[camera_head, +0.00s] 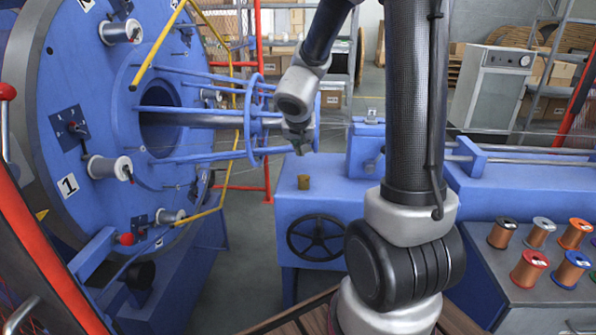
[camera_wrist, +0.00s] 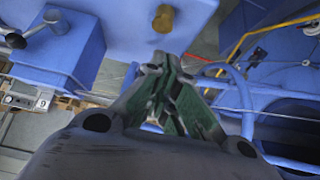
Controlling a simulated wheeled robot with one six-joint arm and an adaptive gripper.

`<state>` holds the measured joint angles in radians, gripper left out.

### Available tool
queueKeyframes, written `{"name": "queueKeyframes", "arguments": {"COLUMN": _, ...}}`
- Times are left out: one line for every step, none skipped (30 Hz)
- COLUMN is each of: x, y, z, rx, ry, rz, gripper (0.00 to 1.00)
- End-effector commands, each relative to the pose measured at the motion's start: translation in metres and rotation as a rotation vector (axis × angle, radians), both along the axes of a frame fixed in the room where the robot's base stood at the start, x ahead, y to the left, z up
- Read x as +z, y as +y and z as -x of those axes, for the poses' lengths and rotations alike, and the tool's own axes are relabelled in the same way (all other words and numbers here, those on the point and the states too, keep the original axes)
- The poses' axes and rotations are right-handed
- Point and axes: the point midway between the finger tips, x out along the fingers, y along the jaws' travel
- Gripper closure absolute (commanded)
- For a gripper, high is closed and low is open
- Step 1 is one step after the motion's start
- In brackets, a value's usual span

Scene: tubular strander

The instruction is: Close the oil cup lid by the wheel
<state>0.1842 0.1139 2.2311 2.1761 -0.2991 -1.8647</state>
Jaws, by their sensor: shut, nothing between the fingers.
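The brass oil cup (camera_head: 304,182) stands on top of the blue bench, above and left of the black handwheel (camera_head: 317,238). It is small, and I cannot tell clearly how its lid sits. In the wrist view the brass cup (camera_wrist: 163,18) shows at the top, just beyond my fingertips, with a gap between. My gripper (camera_head: 300,150) points down above the cup and does not touch it. In the wrist view my gripper (camera_wrist: 160,68) has its green-sided fingers together, with nothing between them.
The large blue strander disc (camera_head: 75,120) with white bobbins stands at the left. Blue rods and a ring (camera_head: 252,115) reach close beside my gripper. A blue block (camera_head: 366,150) stands right of the cup. Several wire spools (camera_head: 528,270) sit on a grey cabinet at the right.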

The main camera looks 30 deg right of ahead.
Motion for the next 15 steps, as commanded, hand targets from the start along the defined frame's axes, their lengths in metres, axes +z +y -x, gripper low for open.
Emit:
{"name": "queueKeyframes", "arguments": {"x": -0.004, "y": -0.001, "z": -0.002, "rx": 0.004, "ry": 0.005, "rz": 0.004, "gripper": 1.0}}
{"name": "queueKeyframes", "arguments": {"x": -0.007, "y": -0.002, "z": -0.003, "rx": 0.004, "ry": 0.005, "rz": 0.003, "gripper": 1.0}}
{"name": "queueKeyframes", "arguments": {"x": -0.011, "y": -0.004, "z": -0.006, "rx": 0.004, "ry": 0.006, "rz": 0.004, "gripper": 1.0}}
{"name": "queueKeyframes", "arguments": {"x": -0.015, "y": -0.006, "z": -0.008, "rx": 0.003, "ry": 0.008, "rz": 0.003, "gripper": 1.0}}
{"name": "queueKeyframes", "arguments": {"x": -0.02, "y": -0.008, "z": -0.011, "rx": 0.003, "ry": 0.008, "rz": 0.002, "gripper": 1.0}}
{"name": "queueKeyframes", "arguments": {"x": -0.026, "y": -0.01, "z": -0.015, "rx": 0.004, "ry": 0.008, "rz": 0.003, "gripper": 1.0}}
{"name": "queueKeyframes", "arguments": {"x": -0.031, "y": -0.012, "z": -0.018, "rx": 0.004, "ry": 0.008, "rz": 0.003, "gripper": 1.0}}
{"name": "queueKeyframes", "arguments": {"x": -0.037, "y": -0.015, "z": -0.021, "rx": 0.004, "ry": 0.009, "rz": 0.003, "gripper": 1.0}}
{"name": "queueKeyframes", "arguments": {"x": -0.043, "y": -0.018, "z": -0.026, "rx": 0.004, "ry": 0.009, "rz": 0.003, "gripper": 1.0}}
{"name": "queueKeyframes", "arguments": {"x": -0.049, "y": -0.02, "z": -0.03, "rx": 0.003, "ry": 0.008, "rz": 0.003, "gripper": 1.0}}
{"name": "queueKeyframes", "arguments": {"x": -0.054, "y": -0.022, "z": -0.033, "rx": 0.003, "ry": 0.009, "rz": 0.003, "gripper": 1.0}}
{"name": "queueKeyframes", "arguments": {"x": -0.061, "y": -0.025, "z": -0.037, "rx": 0.004, "ry": 0.009, "rz": 0.004, "gripper": 1.0}}
{"name": "queueKeyframes", "arguments": {"x": -0.066, "y": -0.028, "z": -0.041, "rx": 0.004, "ry": 0.009, "rz": 0.004, "gripper": 1.0}}
{"name": "queueKeyframes", "arguments": {"x": -0.072, "y": -0.03, "z": -0.044, "rx": 0.004, "ry": 0.009, "rz": 0.004, "gripper": 1.0}}
{"name": "queueKeyframes", "arguments": {"x": -0.078, "y": -0.033, "z": -0.048, "rx": 0.002, "ry": 0.008, "rz": 0.003, "gripper": 1.0}}
